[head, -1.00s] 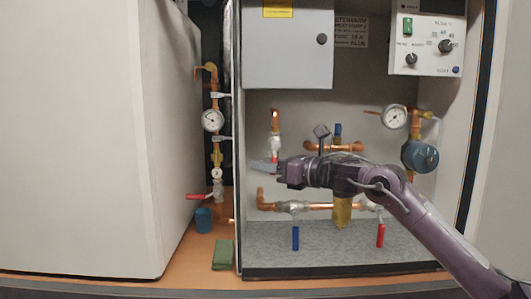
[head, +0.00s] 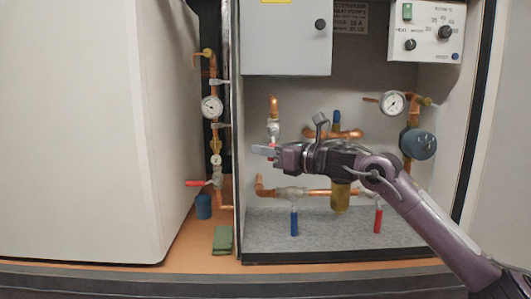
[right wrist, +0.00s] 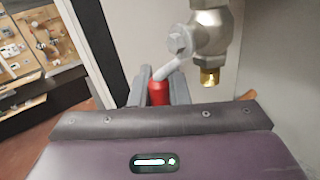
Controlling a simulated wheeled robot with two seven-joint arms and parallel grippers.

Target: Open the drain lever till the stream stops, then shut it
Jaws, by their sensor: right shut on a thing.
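My right gripper (head: 264,151) reaches from the right into the open cabinet. In the right wrist view its fingers (right wrist: 158,92) are shut on the red grip of a lever (right wrist: 158,93). The lever's grey arm leads up to a metal valve (right wrist: 208,32) with a short brass outlet (right wrist: 209,77) pointing down. In the head view this valve (head: 273,129) hangs below a copper pipe stub, and the gripper covers most of the lever. I see no stream at the outlet in either view. My left gripper is not in view.
A blue lever (head: 294,223) and a red lever (head: 378,220) hang from the lower copper pipe. A gauge (head: 392,103) is at the right.

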